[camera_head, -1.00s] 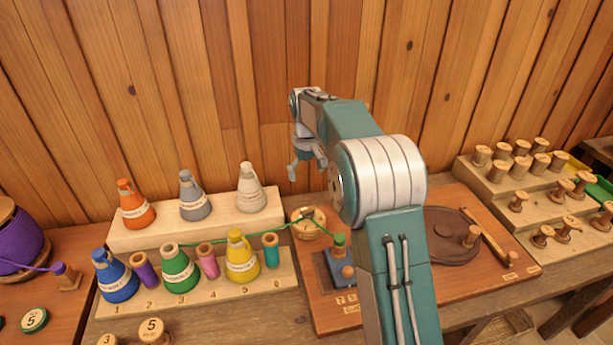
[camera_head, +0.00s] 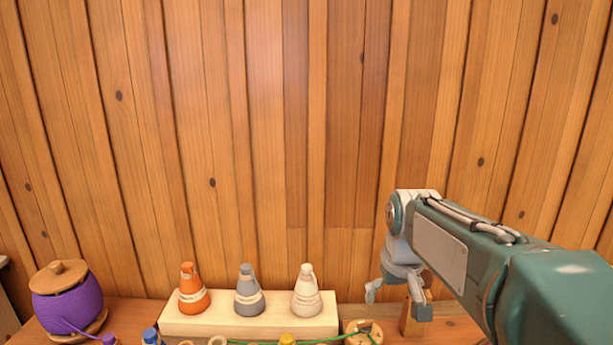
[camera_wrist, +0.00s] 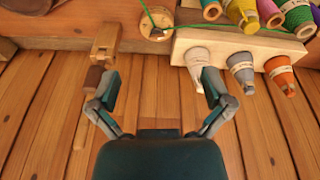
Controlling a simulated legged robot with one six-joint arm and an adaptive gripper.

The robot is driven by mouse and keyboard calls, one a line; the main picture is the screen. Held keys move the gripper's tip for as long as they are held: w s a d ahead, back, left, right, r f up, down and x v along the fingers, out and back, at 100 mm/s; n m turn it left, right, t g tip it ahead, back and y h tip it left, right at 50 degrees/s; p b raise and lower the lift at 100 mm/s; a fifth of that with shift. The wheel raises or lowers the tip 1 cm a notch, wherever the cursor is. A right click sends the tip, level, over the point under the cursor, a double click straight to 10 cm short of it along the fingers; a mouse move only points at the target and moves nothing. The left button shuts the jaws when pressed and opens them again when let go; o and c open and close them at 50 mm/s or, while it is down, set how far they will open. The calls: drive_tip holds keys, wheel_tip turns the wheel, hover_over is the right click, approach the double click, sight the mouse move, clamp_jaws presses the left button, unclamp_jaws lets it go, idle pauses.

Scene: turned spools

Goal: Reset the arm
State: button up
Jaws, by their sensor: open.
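My gripper (camera_head: 393,297) is at the right in the head view, above the back of the bench, with its fingers pointing down. In the wrist view my gripper (camera_wrist: 160,88) shows its two fingers spread wide with nothing between them. The tip of one finger appears in front of a white cone spool (camera_wrist: 200,60), and the other appears beside a small wooden block (camera_wrist: 106,42). I cannot tell whether either finger touches these.
A pale riser (camera_head: 170,324) holds orange (camera_head: 193,292), grey (camera_head: 249,294) and white cones. A round wooden piece (camera_head: 364,333) with green thread is right of it. A purple spool (camera_head: 66,304) stands far left. The plank wall (camera_head: 280,140) is bare.

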drive_tip(key=s+f+m+t, duration=0.1)
drive_tip(key=s+f+t, duration=0.2)
drive_tip(key=s, duration=1.7)
drive_tip(key=shift+s+f, duration=0.15)
drive_tip(key=shift+f, duration=0.05)
